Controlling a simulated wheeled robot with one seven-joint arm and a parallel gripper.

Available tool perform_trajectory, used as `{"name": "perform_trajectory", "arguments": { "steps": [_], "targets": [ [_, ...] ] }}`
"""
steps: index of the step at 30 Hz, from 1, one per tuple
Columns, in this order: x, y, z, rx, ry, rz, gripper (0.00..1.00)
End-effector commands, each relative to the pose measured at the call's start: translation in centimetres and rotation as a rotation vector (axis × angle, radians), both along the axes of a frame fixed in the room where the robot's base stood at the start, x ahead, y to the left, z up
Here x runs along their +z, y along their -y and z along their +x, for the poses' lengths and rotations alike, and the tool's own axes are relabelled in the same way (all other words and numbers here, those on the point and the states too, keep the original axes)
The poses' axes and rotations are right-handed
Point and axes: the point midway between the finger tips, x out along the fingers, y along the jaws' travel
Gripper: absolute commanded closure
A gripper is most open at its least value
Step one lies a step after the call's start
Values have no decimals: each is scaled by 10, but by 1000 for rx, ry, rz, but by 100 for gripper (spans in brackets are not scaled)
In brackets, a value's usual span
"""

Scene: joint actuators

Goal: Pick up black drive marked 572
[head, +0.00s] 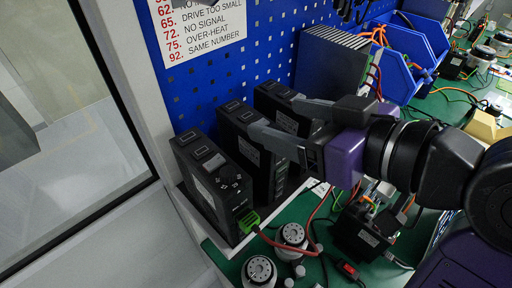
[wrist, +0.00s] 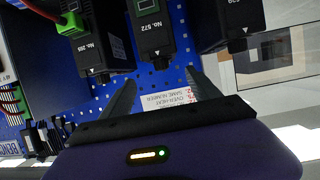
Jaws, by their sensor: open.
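Three black drives stand in a row by the blue pegboard. The middle one, drive 572 (wrist: 148,27), shows its label "No. 572" in the wrist view. In the head view the middle drive (head: 236,108) is partly covered by my gripper's near finger. My gripper (head: 274,114) is open and empty, with its fingers spread. In the wrist view my gripper (wrist: 160,80) has drive 572 beyond the gap between its fingertips. I see no clear contact. The neighbouring drives are the front drive (head: 190,153) and the rear drive (head: 272,92).
A finned grey unit (head: 335,60) and blue bins (head: 405,62) stand beyond the drives. A green connector (head: 249,221) and red cable lie by the front drive. Dials (head: 259,270) and wired parts crowd the green bench. A sign (head: 205,22) hangs above.

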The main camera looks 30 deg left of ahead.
Motion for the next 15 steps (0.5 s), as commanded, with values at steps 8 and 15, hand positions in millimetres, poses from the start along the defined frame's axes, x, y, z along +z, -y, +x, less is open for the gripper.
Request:
{"name": "perform_trajectory", "arguments": {
  "steps": [8,15],
  "targets": [
    [-17,-10,-2,25,-13,-50,29],
    [-25,-32,5,24,-13,-49,29]
  ]
}}
